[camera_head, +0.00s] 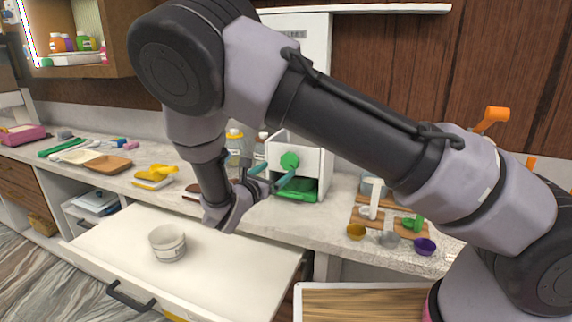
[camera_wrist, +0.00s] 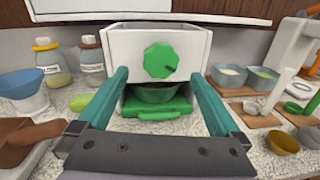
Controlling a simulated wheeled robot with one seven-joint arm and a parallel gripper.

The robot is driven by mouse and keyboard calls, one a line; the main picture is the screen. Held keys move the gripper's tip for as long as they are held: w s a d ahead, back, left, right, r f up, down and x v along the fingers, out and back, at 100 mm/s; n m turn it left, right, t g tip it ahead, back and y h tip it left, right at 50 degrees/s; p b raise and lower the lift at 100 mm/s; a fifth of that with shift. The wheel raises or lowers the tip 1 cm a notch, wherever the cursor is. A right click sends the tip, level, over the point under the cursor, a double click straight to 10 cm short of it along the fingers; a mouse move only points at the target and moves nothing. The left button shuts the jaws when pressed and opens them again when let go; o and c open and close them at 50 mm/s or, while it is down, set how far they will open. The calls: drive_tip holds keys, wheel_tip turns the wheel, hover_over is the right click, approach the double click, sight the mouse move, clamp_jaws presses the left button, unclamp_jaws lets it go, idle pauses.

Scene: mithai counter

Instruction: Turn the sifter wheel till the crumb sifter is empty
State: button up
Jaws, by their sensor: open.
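The crumb sifter (camera_wrist: 199,45) is a white box standing on the counter. Its green wheel (camera_wrist: 160,60) is on the front face and also shows in the head view (camera_head: 290,160). Below it, a dark green bowl (camera_wrist: 155,93) sits on a green tray (camera_wrist: 158,110) in the sifter's lower opening. My gripper (camera_wrist: 164,78) is open, with its teal fingers spread left and right of the wheel in the wrist view. In the head view my gripper (camera_head: 274,177) is in front of the sifter, close to the wheel. Whether the fingers touch it, and the crumbs inside, I cannot see.
Bottles (camera_wrist: 91,60) and a blue bowl (camera_wrist: 22,88) stand left of the sifter. Two bowls on a board (camera_wrist: 247,76) and a small scoop stand (camera_wrist: 262,108) are on the right.

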sight(289, 162)
drive_tip(key=x, duration=0.6)
drive_tip(key=shift+w+d, duration=0.2)
drive_tip(key=shift+w, duration=0.05)
drive_tip(key=c, duration=1.3)
drive_tip(key=shift+m, duration=0.4)
drive_tip(key=m, duration=0.5)
drive_tip(key=shift+d, duration=0.1)
drive_tip(key=m+y, duration=0.1)
drive_tip(key=m, duration=0.5)
drive_tip(key=shift+s+d+g, duration=0.1)
drive_tip(key=shift+d+g, duration=0.05)
drive_tip(key=shift+g, duration=0.25)
drive_tip(key=m+y, duration=0.1)
drive_tip(key=m, duration=0.4)
drive_tip(key=shift+f+m, duration=0.15)
drive_tip(key=shift+m, duration=0.25)
drive_tip(key=m, duration=0.4)
drive_tip(key=shift+s+d+f+m+t+y, duration=0.1)
drive_tip(key=shift+m+t+y, duration=0.2)
drive_tip(key=shift+m+y, duration=0.1)
